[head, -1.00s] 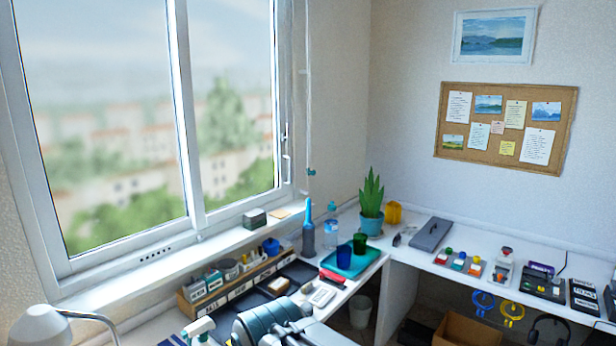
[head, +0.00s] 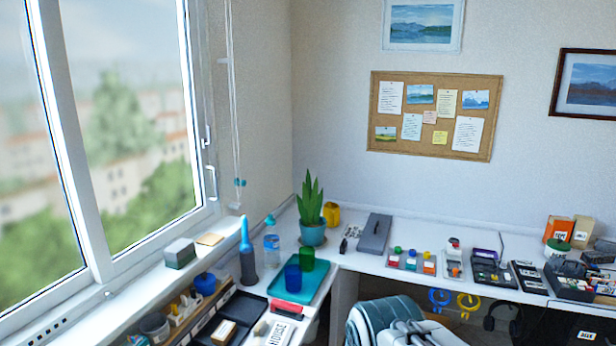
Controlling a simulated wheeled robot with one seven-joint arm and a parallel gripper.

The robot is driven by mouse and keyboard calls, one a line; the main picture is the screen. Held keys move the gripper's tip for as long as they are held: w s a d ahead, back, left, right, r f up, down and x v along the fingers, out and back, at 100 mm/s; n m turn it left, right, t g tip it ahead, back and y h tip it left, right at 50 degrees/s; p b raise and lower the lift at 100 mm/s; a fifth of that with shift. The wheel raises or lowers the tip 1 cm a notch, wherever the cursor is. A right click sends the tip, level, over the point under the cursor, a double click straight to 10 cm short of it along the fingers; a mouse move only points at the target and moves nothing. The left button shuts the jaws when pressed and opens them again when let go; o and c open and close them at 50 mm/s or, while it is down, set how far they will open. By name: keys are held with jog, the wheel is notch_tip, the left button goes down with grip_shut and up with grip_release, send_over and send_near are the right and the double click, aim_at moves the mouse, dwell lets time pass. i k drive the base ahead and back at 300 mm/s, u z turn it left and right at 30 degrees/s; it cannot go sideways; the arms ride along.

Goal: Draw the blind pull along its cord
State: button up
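The blind pull (head: 239,182) is a small teal piece on a thin pale cord (head: 234,115). The cord hangs down the wall just right of the window frame. The pull is near the cord's lower end, above the sill and up and left of the potted plant. My gripper's fingers do not show, and nothing touches the pull or cord.
The window sill (head: 140,272) holds a small box (head: 180,253). Below the pull stand a blue-topped bottle (head: 247,255), a clear bottle (head: 271,247) and a teal tray (head: 318,285) with cups. A potted plant (head: 312,232) stands in the desk corner. The air around the cord is clear.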

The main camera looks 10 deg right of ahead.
aim_at(244, 183)
jog(key=z, duration=0.85)
jog(key=i, duration=2.65)
jog(key=u, duration=0.7)
jog(key=i, duration=0.35)
jog(key=u, duration=0.35)
